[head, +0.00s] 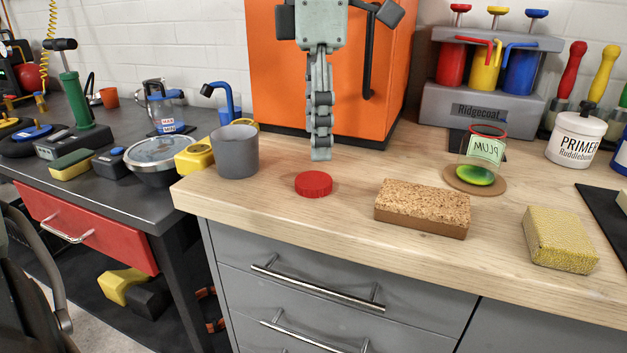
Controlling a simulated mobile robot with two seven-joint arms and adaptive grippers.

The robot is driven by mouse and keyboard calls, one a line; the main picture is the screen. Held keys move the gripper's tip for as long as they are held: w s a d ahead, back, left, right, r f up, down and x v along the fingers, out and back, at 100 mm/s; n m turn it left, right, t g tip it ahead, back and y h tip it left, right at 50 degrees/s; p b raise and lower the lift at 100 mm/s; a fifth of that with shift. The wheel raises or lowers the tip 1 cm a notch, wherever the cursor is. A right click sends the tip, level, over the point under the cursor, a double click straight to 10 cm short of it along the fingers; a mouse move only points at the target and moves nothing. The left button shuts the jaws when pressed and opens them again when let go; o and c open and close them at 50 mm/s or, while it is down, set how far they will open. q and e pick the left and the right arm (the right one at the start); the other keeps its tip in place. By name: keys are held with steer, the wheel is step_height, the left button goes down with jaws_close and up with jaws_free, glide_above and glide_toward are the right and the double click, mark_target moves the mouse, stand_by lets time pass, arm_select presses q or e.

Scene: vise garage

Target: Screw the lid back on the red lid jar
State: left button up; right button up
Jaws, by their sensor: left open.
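The red lid (313,184) lies flat on the wooden worktop, near its front edge. A clear jar (484,150) with a red rim and a "PLUM" label, its lettering reversed, stands at the right, back from the edge. It has no lid on it. A green disc shows at its base, over a round brown coaster (453,180). My left gripper (320,155) hangs fingers down, just above and behind the red lid, apart from it. It is seen edge-on, open, with nothing visible in it. My right gripper is out of view.
A grey cup (234,151) stands left of the lid. An orange cabinet (280,75) stands behind the gripper.

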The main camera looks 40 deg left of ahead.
mark_target(314, 179)
arm_select(q)
steer(key=shift+f, duration=0.5)
steer(key=shift+w+a+f, duration=0.1)
steer(key=shift+a+f, duration=0.05)
steer(key=shift+f, duration=1.15)
steer(key=shift+a+f, duration=0.15)
steer(key=shift+f, duration=1.15)
steer(key=shift+c, duration=0.2)
steer(key=c, duration=0.7)
